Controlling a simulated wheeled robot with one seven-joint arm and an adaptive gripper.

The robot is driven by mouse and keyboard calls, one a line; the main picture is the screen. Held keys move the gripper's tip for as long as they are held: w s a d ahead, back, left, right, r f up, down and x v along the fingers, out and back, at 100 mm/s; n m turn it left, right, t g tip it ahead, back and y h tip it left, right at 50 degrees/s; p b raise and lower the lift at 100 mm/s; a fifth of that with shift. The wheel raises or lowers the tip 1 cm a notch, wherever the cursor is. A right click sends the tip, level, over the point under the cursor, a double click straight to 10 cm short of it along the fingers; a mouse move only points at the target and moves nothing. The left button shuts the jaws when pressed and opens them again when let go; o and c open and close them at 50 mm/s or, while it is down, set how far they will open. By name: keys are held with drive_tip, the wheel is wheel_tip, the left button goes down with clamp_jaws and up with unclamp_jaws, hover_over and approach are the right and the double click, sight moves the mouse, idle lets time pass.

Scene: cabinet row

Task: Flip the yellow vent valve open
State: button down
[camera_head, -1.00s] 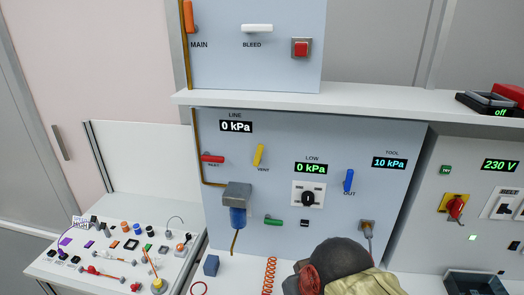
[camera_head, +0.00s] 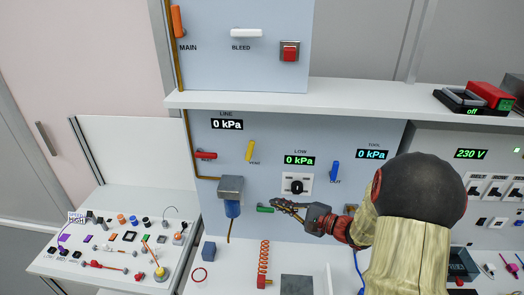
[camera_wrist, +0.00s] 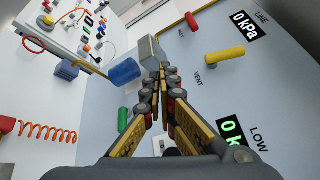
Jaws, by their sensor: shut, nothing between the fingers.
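The yellow vent valve (camera_head: 251,151) is a lever on the blue-grey panel, above the VENT label. It stands close to upright in the head view. In the wrist view the yellow lever (camera_wrist: 224,54) is at the upper right, apart from my fingers. My gripper (camera_head: 277,204) is shut and empty, in front of the panel, below and to the right of the valve. In the wrist view my gripper (camera_wrist: 163,72) has its fingertips together, near the blue filter bowl (camera_wrist: 125,72).
A red inlet lever (camera_head: 206,155), a grey-and-blue filter (camera_head: 231,190), a green lever (camera_head: 265,209) and a black knob (camera_head: 297,187) surround the area. The white shelf (camera_head: 340,104) overhangs the panel. A side table (camera_head: 110,262) with small parts stands left.

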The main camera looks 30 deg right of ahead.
sight(250, 150)
drive_tip(key=w+d+r+t+h, duration=0.4)
drive_tip(key=d+r+t, duration=0.1)
drive_tip(key=d+r, duration=0.25)
drive_tip(key=p+x, duration=0.1)
drive_tip(key=x, duration=0.8)
drive_tip(key=shift+r, duration=0.15)
drive_tip(key=shift+w+a+r+p, duration=0.2)
drive_tip(key=shift+w+a, duration=0.45)
drive_tip(key=shift+a, duration=0.15)
drive_tip(key=shift+w+a+r+p, duration=0.2)
drive_tip(key=shift+w+a+r, duration=0.05)
drive_tip(key=shift+w+a, duration=0.5)
drive_tip(key=shift+s+a+r, duration=0.1)
drive_tip(key=shift+w+a+r+n+g+b, duration=0.1)
drive_tip(key=shift+a+r+n+g+b, duration=0.2)
drive_tip(key=shift+n+g, duration=0.35)
drive_tip(key=shift+w+a+r+n+g+b, duration=0.15)
drive_tip(key=shift+r+n+g+b, duration=0.25)
drive_tip(key=shift+n+g, duration=0.2)
